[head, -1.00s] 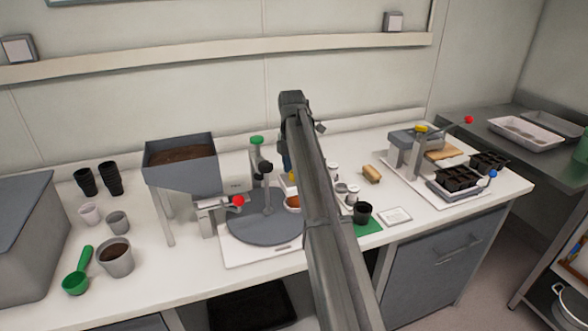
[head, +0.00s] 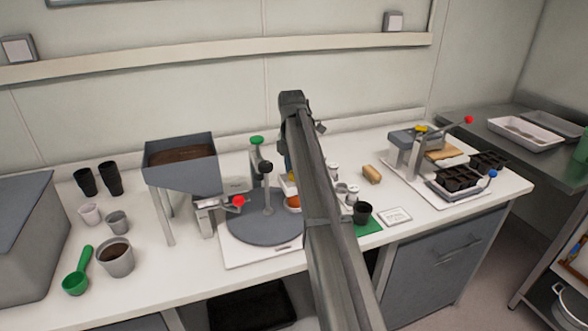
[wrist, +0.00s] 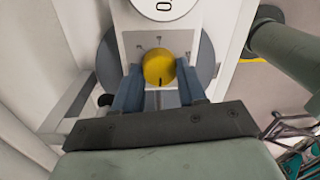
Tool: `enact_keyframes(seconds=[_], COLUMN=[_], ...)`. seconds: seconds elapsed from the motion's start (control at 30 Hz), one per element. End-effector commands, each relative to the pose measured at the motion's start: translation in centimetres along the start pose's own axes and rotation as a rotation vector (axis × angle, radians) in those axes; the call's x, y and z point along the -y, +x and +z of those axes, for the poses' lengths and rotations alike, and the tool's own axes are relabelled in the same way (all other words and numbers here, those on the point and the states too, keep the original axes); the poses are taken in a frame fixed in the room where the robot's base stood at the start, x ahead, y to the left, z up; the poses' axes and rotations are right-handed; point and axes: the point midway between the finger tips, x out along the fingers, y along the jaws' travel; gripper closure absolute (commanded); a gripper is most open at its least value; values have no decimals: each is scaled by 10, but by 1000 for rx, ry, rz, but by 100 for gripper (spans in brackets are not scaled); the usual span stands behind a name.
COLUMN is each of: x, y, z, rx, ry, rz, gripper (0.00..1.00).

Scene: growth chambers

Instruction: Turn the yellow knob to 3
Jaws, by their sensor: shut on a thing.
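The yellow knob (wrist: 159,67) is in the middle of the wrist view, on a pale panel (wrist: 135,46) with small dark tick marks around it. A dark pointer mark shows on the knob's edge nearest my gripper; I cannot read any numbers at the ticks. My gripper (wrist: 159,80) has its two blue fingers on either side of the knob and is shut on it. In the head view my own arm hides most of the gripper and the knob.
A round white face (wrist: 162,8) lies just beyond the knob. In the head view, a soil hopper (head: 182,180) and a grey turntable (head: 255,228) stand left of my arm. A black pot (head: 362,213) and a yellow-topped press (head: 421,129) stand to its right.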

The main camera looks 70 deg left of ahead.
Motion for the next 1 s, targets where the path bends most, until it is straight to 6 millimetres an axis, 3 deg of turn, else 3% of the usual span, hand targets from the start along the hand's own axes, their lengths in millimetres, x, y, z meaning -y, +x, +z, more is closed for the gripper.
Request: enact_keyframes(seconds=[0.27,1.0], x=[0,-2], y=[0,0], z=[0,2], rx=[-9,-50], ry=[134,820], rz=[0,-1], gripper=[90,90])
